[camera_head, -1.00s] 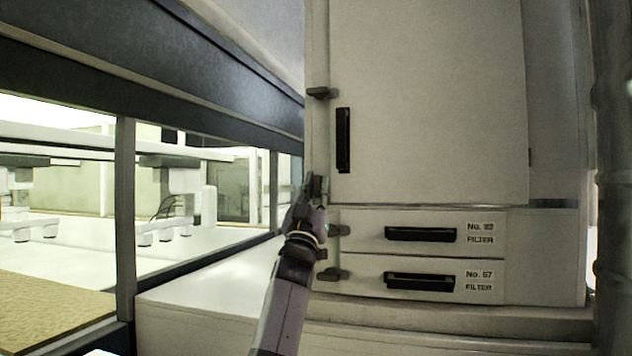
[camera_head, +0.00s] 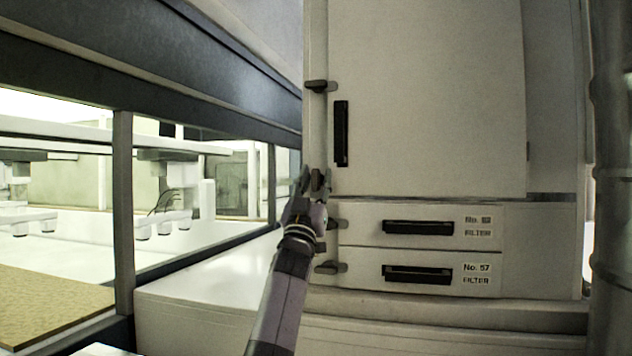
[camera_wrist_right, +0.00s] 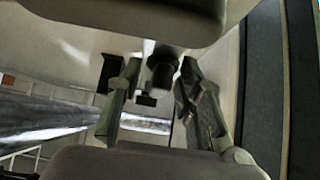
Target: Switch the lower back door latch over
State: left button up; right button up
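The tall pale cabinet door (camera_head: 430,90) is shut and has a black vertical handle (camera_head: 341,133). A dark upper latch (camera_head: 319,86) sits on its left edge. My right gripper (camera_head: 312,181) is at the lower left corner of this door, where it covers the lower latch in the head view. In the right wrist view, my right gripper (camera_wrist_right: 162,98) has its two fingers apart, with a dark latch knob (camera_wrist_right: 161,72) between them. I see gaps beside the knob, so the fingers do not look closed on it. My left gripper is out of view.
Below the door are two filter drawers, No. 82 or similar (camera_head: 360,219) and No. 57 (camera_head: 360,262), with dark latches (camera_head: 335,223) (camera_head: 331,267) at their left edges. A windowed tunnel wall (camera_head: 123,210) stands left. A dark column (camera_head: 610,180) stands right.

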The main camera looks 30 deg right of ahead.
notch_tip(320, 180, up, 10)
jog(key=shift+f, duration=0.1)
dwell(0.9)
